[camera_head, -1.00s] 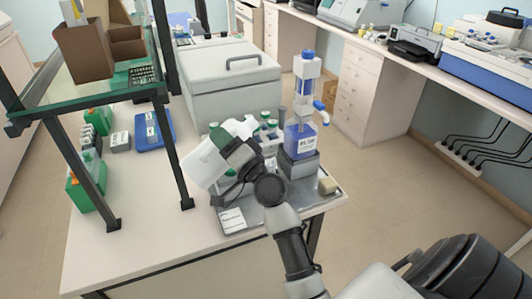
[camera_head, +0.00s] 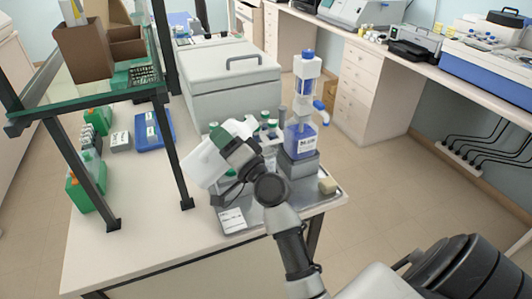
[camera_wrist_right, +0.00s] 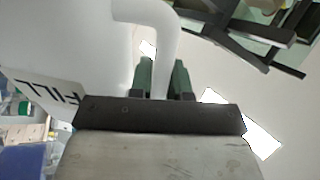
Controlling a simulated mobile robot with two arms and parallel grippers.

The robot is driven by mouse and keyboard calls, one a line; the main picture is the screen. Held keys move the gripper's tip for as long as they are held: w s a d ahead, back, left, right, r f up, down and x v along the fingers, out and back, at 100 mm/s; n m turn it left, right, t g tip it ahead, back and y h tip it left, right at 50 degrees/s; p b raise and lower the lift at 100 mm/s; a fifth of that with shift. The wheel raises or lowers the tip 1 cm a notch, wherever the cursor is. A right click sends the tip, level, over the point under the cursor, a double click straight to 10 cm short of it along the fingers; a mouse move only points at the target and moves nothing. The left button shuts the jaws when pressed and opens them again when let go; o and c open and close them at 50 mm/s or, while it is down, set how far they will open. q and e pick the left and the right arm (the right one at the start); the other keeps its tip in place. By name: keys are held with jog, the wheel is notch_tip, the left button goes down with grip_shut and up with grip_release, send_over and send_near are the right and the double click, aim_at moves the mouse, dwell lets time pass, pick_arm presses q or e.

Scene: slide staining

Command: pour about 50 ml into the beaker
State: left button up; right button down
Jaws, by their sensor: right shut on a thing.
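A white jug (camera_head: 201,165) is held tilted above the front part of the bench in the head view. My right gripper (camera_head: 226,141), with green fingers, is shut on it. In the right wrist view my right gripper (camera_wrist_right: 161,78) closes on the handle of the white jug (camera_wrist_right: 65,40), which has a label reading "FILL". My left gripper is not in view.
A blue-filled dispenser bottle (camera_head: 300,138) stands on a grey block behind the gripper. Several green-capped bottles (camera_head: 268,125) stand nearby. A grey tray (camera_head: 262,220) holds a white card (camera_head: 232,220). A dark-framed shelf (camera_head: 168,120) rises at left. The bench front left is clear.

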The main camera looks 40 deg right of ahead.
jog(key=shift+r, duration=0.15)
jog(key=n, duration=0.1)
jog(key=n+y, duration=0.1)
jog(key=n, duration=0.1)
jog(key=shift+a+r+g, duration=0.1)
jog(key=shift+r+g, duration=0.15)
jog(key=shift+g, duration=0.05)
jog(key=shift+n+g+y, duration=0.4)
jog(key=shift+n+y, duration=0.1)
jog(key=shift+n, duration=0.7)
jog(key=shift+w+f+n+g, duration=0.15)
jog(key=shift+n+g, duration=0.25)
jog(key=shift+n, duration=0.8)
jog(key=shift+a+f+n+y, duration=0.2)
jog(key=shift+a+n+y, duration=0.1)
jog(key=shift+n, duration=0.4)
jog(key=f+n, duration=0.1)
jog(key=f+n+g, duration=0.1)
jog(key=n, duration=0.1)
jog(key=shift+a+n+g, duration=0.3)
jog(key=shift+n+p, duration=0.4)
jog(key=shift+p, duration=0.1)
jog(key=shift+f+n+g+p, duration=0.15)
jog(key=shift+n+g+p, duration=0.2)
jog(key=shift+n, duration=0.25)
